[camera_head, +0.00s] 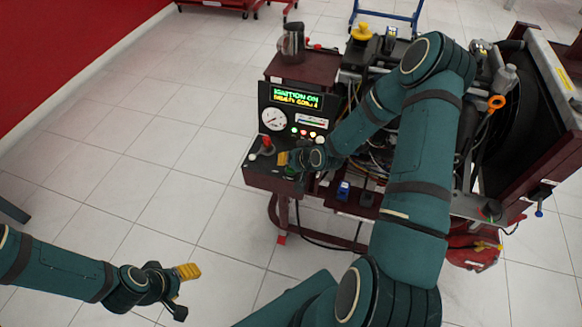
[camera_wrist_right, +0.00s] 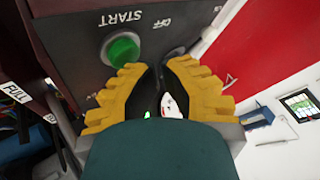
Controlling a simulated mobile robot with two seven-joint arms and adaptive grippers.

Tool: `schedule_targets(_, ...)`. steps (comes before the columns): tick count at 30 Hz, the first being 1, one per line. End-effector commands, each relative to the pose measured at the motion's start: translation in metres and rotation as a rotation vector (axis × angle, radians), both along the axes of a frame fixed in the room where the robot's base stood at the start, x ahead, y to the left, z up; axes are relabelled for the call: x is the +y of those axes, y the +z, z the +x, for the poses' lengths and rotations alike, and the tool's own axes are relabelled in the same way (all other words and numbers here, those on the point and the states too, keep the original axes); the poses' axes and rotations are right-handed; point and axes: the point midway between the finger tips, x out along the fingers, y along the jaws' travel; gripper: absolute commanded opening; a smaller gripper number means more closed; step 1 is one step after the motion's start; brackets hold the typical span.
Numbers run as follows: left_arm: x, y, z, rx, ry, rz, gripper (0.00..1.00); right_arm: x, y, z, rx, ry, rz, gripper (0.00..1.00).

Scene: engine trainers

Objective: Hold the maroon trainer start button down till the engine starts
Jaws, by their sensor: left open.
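The maroon trainer (camera_head: 268,180) stands right of centre in the head view, with a screen (camera_head: 292,99) that shows IGNITION ON above a less legible line. Its green start button (camera_wrist_right: 122,49) sits by the START label in the right wrist view, near the left fingertip. My right gripper (camera_wrist_right: 161,68) is over this panel, with a narrow gap between its yellow fingers. No contact with the button shows. In the head view this gripper is small and partly hidden by my arm. My left gripper (camera_head: 183,291) is open and empty over the floor at lower left.
A red knob (camera_head: 267,143) and a round gauge (camera_head: 273,119) are close to my right gripper. A metal jug (camera_head: 292,42) stands on the trainer's top. The engine and a large dark radiator frame lie to the right. The tiled floor (camera_head: 140,150) at left is clear.

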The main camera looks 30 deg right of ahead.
Motion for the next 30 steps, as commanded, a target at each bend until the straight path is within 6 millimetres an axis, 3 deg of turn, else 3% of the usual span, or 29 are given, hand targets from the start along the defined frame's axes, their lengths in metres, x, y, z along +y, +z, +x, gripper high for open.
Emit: schedule_targets(30,0.0,0.0,0.0,0.0,0.0,0.0,0.57,-0.0001,-0.0102,-0.0004,0.001,0.0,0.0,0.0)
